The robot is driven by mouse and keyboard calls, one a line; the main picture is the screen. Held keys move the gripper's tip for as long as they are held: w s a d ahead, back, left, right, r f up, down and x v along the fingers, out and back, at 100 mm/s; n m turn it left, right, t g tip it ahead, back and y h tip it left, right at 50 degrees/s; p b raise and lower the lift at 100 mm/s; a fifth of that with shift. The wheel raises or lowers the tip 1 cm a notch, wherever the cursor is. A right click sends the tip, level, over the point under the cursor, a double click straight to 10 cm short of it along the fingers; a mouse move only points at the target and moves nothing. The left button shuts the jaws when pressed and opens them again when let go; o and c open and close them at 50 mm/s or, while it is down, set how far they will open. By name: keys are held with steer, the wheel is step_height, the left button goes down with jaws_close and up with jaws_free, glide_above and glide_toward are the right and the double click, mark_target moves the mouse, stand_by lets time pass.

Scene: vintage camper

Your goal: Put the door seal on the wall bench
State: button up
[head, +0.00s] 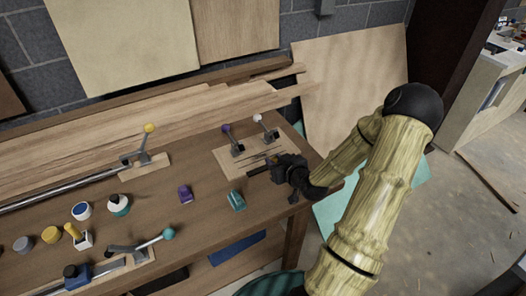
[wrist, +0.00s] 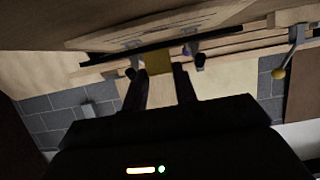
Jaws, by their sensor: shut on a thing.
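My gripper (head: 274,164) is at the right end of the workbench, over the front edge of a pale wooden board (head: 232,161). In the wrist view, my gripper (wrist: 158,76) has its two dark fingers on either side of a small ochre block (wrist: 157,60). A long thin black strip (wrist: 108,57), which looks like the door seal, runs across at that block. In the head view only a short dark piece (head: 257,171) shows beside the gripper; the rest is hidden. I cannot tell whether the strip touches the board. The wall bench (head: 160,225) is brown wood.
Two toggle clamps, with purple (head: 227,129) and white (head: 257,118) knobs, stand on the board. A teal block (head: 237,201) and a purple block (head: 185,194) lie left of my gripper. Jars and tools crowd the left. The bench top between has free room.

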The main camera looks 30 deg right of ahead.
steer(key=w, duration=0.7)
steer(key=shift+a, duration=0.3)
steer(key=shift+s+d, duration=0.1)
steer(key=shift+s, duration=0.1)
steer(key=shift+w, duration=0.2)
steer(key=shift+w+d+f+b, duration=0.1)
steer(key=shift+w+f+b, duration=0.4)
steer(key=shift+f, duration=0.3)
steer(key=shift+w+f+b, duration=0.35)
steer(key=shift+w+f, duration=0.15)
steer(key=shift+f, duration=0.3)
steer(key=shift+s+d+r, duration=0.1)
steer(key=shift+s+d, duration=0.1)
steer(key=shift+a+f, duration=0.25)
steer(key=shift+a, duration=0.05)
steer(key=o, duration=1)
steer(key=shift+a, duration=0.1)
steer(key=shift+c, duration=0.2)
steer(key=shift+r, duration=0.1)
